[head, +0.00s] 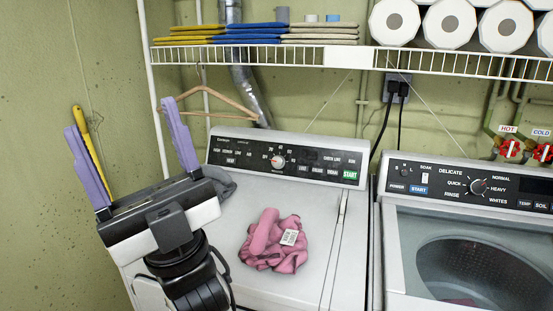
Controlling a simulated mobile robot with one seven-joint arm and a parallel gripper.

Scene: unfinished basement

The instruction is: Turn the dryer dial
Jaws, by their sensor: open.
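The dryer (315,222) is the white machine in the middle of the head view, with a dark control panel along its raised back. The dryer dial (278,161) is a small round knob with a red mark, left of the panel's middle. My gripper (120,121) is at the left, with its two purple fingers pointing up and spread wide apart. It is open and empty. It is in front of and to the left of the dial, apart from it. Nothing covers the dial.
A crumpled pink cloth (273,240) lies on the dryer top, and a grey cloth (220,183) lies behind my gripper. The washer (460,250) stands at the right. A wire shelf (340,57) with folded cloths and paper rolls hangs above. A wooden hanger (212,106) hangs below it.

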